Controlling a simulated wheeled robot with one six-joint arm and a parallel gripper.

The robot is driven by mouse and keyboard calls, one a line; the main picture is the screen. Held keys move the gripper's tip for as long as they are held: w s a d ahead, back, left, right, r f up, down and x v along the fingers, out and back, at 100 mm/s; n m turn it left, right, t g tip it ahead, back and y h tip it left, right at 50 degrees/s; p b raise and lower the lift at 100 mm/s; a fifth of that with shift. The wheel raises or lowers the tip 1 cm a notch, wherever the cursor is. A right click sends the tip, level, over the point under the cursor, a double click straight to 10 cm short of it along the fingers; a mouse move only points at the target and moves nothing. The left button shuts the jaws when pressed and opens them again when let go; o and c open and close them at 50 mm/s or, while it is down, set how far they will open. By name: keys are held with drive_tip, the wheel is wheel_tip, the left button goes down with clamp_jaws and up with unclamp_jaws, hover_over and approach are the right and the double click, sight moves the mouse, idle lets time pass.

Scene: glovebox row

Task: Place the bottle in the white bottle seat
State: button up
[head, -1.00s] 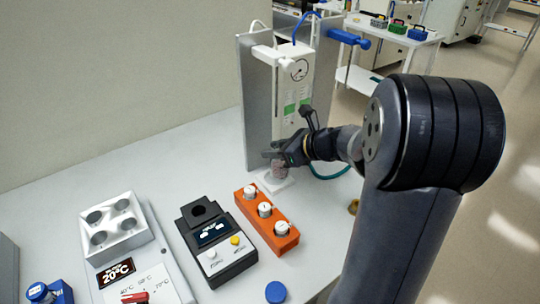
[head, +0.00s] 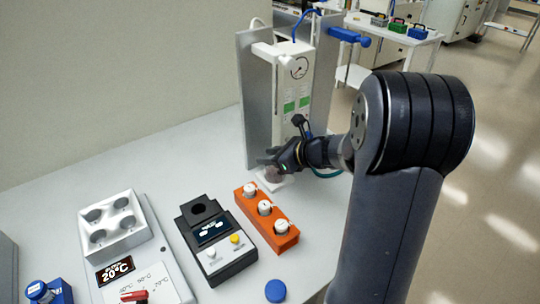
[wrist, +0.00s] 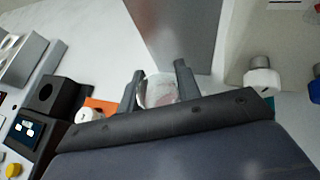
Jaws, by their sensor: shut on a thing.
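My gripper (head: 277,160) is shut on a small clear bottle (head: 273,174) with a pinkish tint. In the wrist view the bottle (wrist: 160,92) sits upright between the two fingers (wrist: 158,88). The white bottle seat (head: 268,186) is a small pale square on the bench, in front of the grey upright panel. The bottle is at the seat and covers most of it. I cannot tell whether its base rests in the seat or is just above it. The gripper hides the bottle's upper part in the head view.
An orange rack (head: 268,222) with several white-capped vials stands close in front of the seat. A black device (head: 215,240) and a white block with round wells (head: 114,222) are further left. A grey panel (head: 256,110) and white gauge unit (head: 296,88) rise behind. A blue cap (head: 276,291) lies at the front.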

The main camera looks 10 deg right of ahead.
drive_tip(key=o, duration=1)
drive_tip(key=shift+o, duration=0.2)
drive_tip(key=shift+r, duration=0.1)
drive_tip(key=v, duration=1.2)
drive_tip(key=shift+p, duration=0.45)
